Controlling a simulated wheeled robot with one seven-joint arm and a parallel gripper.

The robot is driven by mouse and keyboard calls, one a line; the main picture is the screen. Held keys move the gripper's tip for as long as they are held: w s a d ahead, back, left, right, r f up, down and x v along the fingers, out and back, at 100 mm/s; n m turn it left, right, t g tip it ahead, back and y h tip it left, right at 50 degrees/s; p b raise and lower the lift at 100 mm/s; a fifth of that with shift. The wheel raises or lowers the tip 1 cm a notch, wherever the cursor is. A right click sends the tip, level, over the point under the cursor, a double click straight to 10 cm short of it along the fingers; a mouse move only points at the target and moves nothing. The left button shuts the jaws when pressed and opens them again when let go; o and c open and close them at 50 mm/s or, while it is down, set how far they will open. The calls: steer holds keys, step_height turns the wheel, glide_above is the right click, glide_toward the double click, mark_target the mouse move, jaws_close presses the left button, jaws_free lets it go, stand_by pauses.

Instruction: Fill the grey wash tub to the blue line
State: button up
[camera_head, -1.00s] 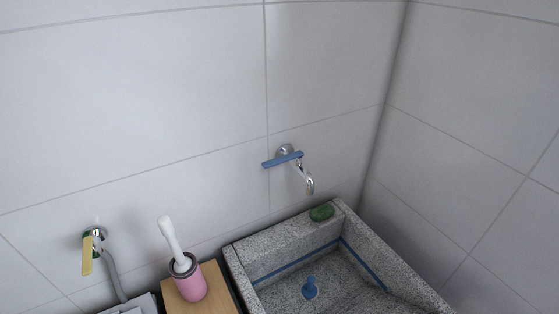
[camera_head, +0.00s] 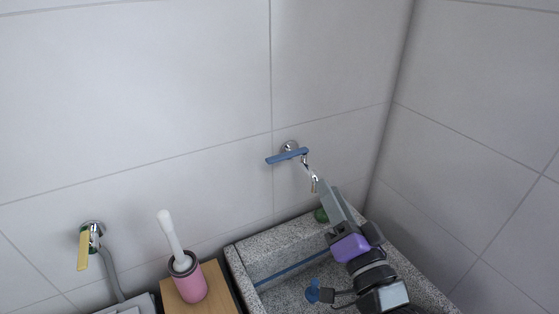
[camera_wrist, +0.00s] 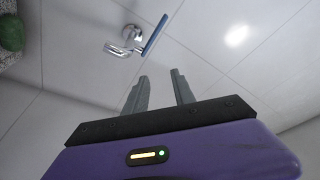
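The grey speckled wash tub (camera_head: 245,252) stands in the corner, with a blue line (camera_head: 290,268) along its inner wall. A blue stopper-like piece (camera_head: 312,290) shows low in the tub; my arm hides much of the basin. A chrome wall tap (camera_head: 290,147) with a long blue lever (camera_head: 287,156) is above the tub, its lever lying near level. No water stream is visible at its spout. The tap (camera_wrist: 131,34) and blue lever (camera_wrist: 155,35) also show in the wrist view, beyond the fingertips. My gripper (camera_wrist: 160,76) is open and empty, apart from the lever.
A second tap with a yellow lever (camera_head: 83,251) and grey hose is on the wall at left. A pink holder (camera_head: 190,284) with a white-handled brush stands on a wooden top (camera_head: 218,295). A green lump (camera_head: 320,215) sits on the tub's back ledge, partly behind my gripper.

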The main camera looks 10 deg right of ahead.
steer(key=w+a+r+m+y, duration=0.2)
steer(key=w+a+r+m, duration=0.15)
steer(key=w, duration=0.35)
steer(key=m+g+y, duration=0.1)
steer(key=m+g, duration=0.2)
glide_toward(280, 156)
steer(key=w, duration=0.2)
steer(key=x, duration=0.5)
steer(key=p+x, duration=0.1)
steer(key=x, duration=0.2)
steer(key=shift+a+f, duration=0.25)
steer(key=shift+a, duration=0.1)
jaws_close()
steer(key=shift+f, duration=0.1)
